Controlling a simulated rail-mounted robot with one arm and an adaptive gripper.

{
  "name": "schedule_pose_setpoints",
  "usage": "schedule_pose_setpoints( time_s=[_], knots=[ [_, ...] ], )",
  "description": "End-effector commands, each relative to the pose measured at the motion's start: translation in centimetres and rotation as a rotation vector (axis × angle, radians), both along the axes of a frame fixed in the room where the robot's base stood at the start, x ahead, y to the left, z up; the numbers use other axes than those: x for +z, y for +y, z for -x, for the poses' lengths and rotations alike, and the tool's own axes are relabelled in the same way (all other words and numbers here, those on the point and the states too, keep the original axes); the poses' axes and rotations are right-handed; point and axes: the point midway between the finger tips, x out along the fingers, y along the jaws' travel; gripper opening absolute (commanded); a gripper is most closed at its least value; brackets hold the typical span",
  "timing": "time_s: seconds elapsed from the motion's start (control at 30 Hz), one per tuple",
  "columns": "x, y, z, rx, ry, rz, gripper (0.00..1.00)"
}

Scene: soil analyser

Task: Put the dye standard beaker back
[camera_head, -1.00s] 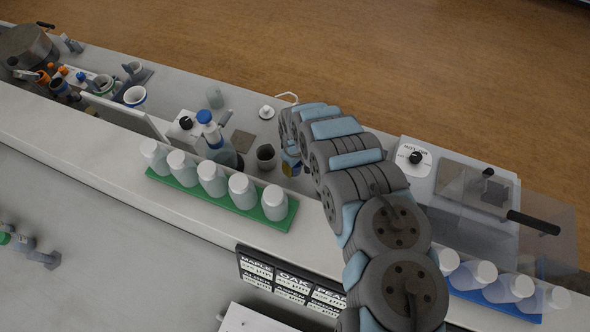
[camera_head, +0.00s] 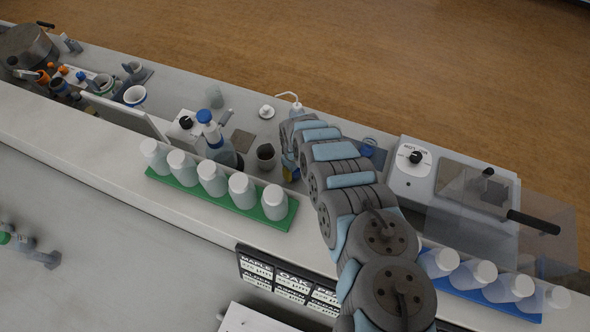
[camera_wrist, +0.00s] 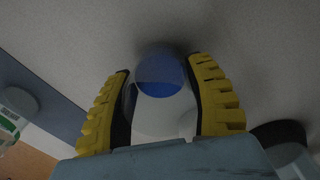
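In the wrist view, a clear, rounded vessel with blue in it, which looks like the dye standard beaker (camera_wrist: 160,75), sits between the two yellow fingers of my gripper (camera_wrist: 162,100). The fingers lie close along both its sides and appear shut on it. A pale round shape shows below the blue part. Whether the beaker touches the bench cannot be told.
A small grey cup (camera_head: 266,156), a blue-topped bottle (camera_head: 213,137) and a grey square pad (camera_head: 243,141) stand left of my gripper. A green rack (camera_head: 220,195) of white bottles is in front. A blue round item (camera_head: 368,150) lies right of my arm, near a white device (camera_head: 411,172).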

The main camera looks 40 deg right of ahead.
Motion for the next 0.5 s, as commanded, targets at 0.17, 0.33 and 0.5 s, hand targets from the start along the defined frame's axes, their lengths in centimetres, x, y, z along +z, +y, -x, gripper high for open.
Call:
schedule_pose_setpoints(
  time_s=[0.17,0.33,0.5],
  knots=[
    [0.04,-0.01,0.01,0.0,0.0,0.0,0.78],
    [0.05,-0.02,0.01,-0.001,0.0,0.0,0.78],
    [0.49,-0.04,0.01,-0.001,0.0,0.0,0.78]
  ],
)
